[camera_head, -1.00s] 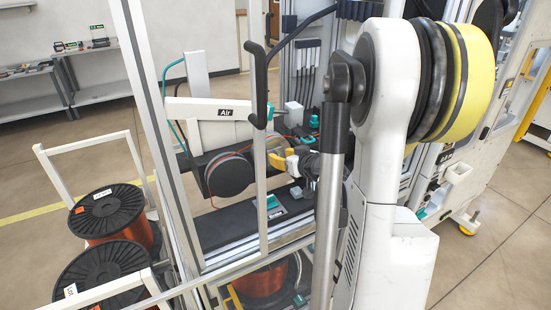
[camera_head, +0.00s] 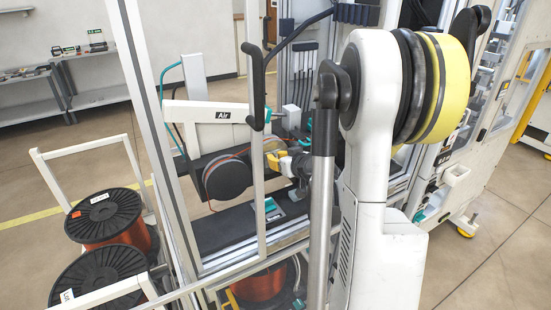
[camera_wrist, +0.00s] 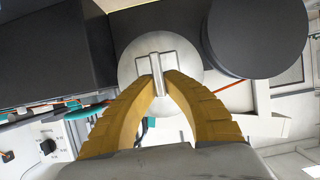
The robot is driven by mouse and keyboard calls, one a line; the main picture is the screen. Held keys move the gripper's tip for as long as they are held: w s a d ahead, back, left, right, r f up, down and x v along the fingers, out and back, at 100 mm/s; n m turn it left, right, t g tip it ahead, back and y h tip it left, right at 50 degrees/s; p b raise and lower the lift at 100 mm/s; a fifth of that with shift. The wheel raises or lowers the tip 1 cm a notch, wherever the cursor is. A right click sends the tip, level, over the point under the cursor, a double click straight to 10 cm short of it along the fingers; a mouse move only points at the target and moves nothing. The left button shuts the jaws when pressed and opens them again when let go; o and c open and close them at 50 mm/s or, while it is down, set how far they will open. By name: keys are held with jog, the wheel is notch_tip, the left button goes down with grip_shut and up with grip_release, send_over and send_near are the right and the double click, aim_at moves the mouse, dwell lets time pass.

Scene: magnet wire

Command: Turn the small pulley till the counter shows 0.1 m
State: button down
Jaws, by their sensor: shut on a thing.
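The small pulley (camera_wrist: 130,52) shows in the wrist view as a pale silver disc with a raised bar (camera_wrist: 155,68) across its middle. My gripper (camera_wrist: 159,82) has its two yellow curved fingers closed on that bar. In the head view my gripper (camera_head: 272,152) is at the right side of a larger grey disc (camera_head: 228,179), behind an upright post. The small pulley is not clear there. No counter reading can be made out in either view.
A large dark disc (camera_wrist: 256,36) stands close right of my fingers, and a dark box (camera_wrist: 50,50) to the left. The white machine frame (camera_head: 140,110) and a hooked post (camera_head: 257,90) stand in front. Copper wire spools (camera_head: 102,218) sit at the left.

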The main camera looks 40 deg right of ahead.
jog(key=shift+d, duration=0.1)
jog(key=shift+s+d+f+m+t+y+b, duration=0.1)
jog(key=shift+d+f+m+t+y+b, duration=0.15)
jog(key=shift+m+t+y+b, duration=1.1)
jog(key=shift+d+f+m+t+y+b, duration=0.2)
jog(key=shift+m+y+b, duration=0.4)
jog(key=shift+m+b, duration=1.75)
jog(key=shift+s+d+f+m+t+y+b, duration=0.25)
jog(key=shift+m+t+y+b, duration=0.55)
jog(key=shift+m, duration=1.9)
jog(key=shift+w+a, duration=0.1)
jog(key=shift+w, duration=0.1)
jog(key=c, duration=1.5)
grip_release()
